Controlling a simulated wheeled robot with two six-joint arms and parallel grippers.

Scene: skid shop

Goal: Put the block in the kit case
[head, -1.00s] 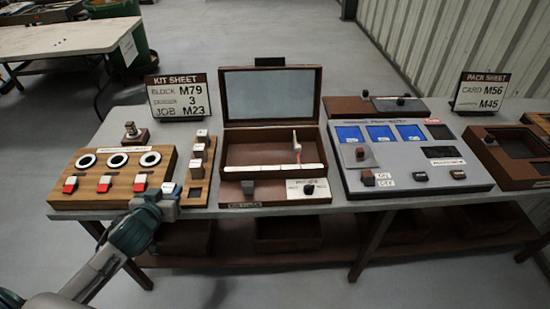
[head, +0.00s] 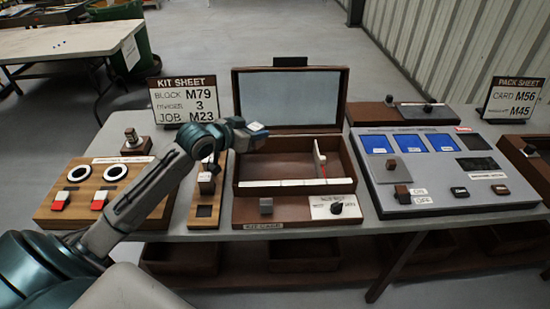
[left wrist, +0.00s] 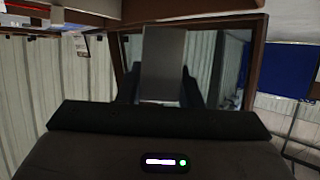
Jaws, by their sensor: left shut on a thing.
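My left gripper (head: 250,137) is shut on a block and holds it over the left side of the open kit case. The block's pale top (head: 256,127) shows at the fingertips, and its grey side (left wrist: 163,62) shows between the dark fingers in the left wrist view. The kit case (head: 295,188) is a brown box with its lid raised at the back; the lid also shows in the left wrist view (left wrist: 257,60). An upright white divider (head: 319,158) stands inside, towards the right. The arm hides part of the case's left side. My right gripper is not in view.
A wooden block rack (head: 195,211) left of the case has an empty front slot; a block (head: 206,183) stands behind it. The kit sheet sign (head: 184,97) stands behind the rack. A grey panel with blue windows (head: 440,205) lies right of the case.

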